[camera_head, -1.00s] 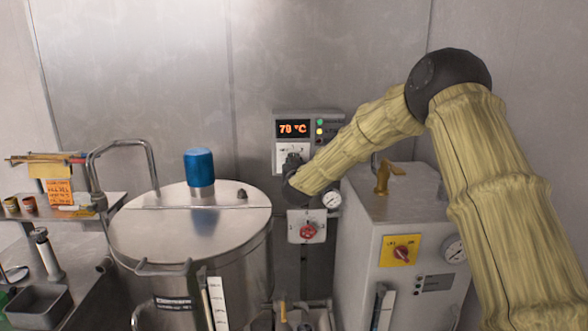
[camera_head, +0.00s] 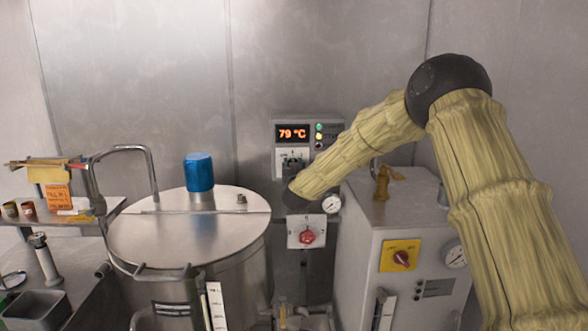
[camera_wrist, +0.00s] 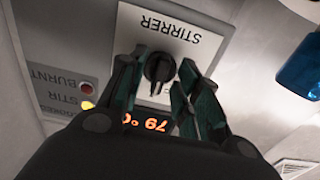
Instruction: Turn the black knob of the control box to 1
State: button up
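The control box (camera_head: 281,128) hangs on the back wall, its display (camera_head: 293,133) reading 79 °C. Its black knob (camera_wrist: 160,68) sits on a white plate (camera_wrist: 178,30) labelled STIRRER, upside down in the wrist view. My gripper (camera_wrist: 162,58) reaches the box front, one finger on each side of the knob. A small gap shows at the right finger; the left finger is very close, and I cannot tell whether it touches. The knob's scale marks are too hidden to read. In the head view my arm and gripper cover part of the knob plate.
A steel tank (camera_head: 182,237) with a blue cap (camera_head: 199,172) stands left of the box. A red knob (camera_head: 306,237) and a gauge (camera_head: 331,204) sit just below my gripper. A grey machine (camera_head: 371,240) with a yellow-plated switch (camera_head: 400,255) stands right.

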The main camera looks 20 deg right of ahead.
jog(key=v, duration=1.2)
jog(key=s+a+f+n+g+y, duration=0.1)
jog(key=s+f+g, duration=0.2)
jog(key=s+f, duration=0.7)
jog(key=s+a+f+g+y, duration=0.15)
jog(key=s+f, duration=0.25)
jog(key=f, duration=1.1)
jog(key=s+a+f+n+g+y, duration=0.1)
jog(key=s+f+g, duration=0.2)
jog(key=s+f, duration=0.7)
jog(key=s+f+g, duration=0.5)
jog(key=s+f, duration=1.1)
jog(key=s, duration=0.1)
jog(key=s+d+f+g, duration=0.1)
jog(key=s+f+g, duration=0.1)
jog(key=s, duration=0.8)
jog(key=s+f+g, duration=0.2)
jog(key=s+g, duration=0.1)
jog(key=s, duration=0.8)
jog(key=shift+d, duration=0.4)
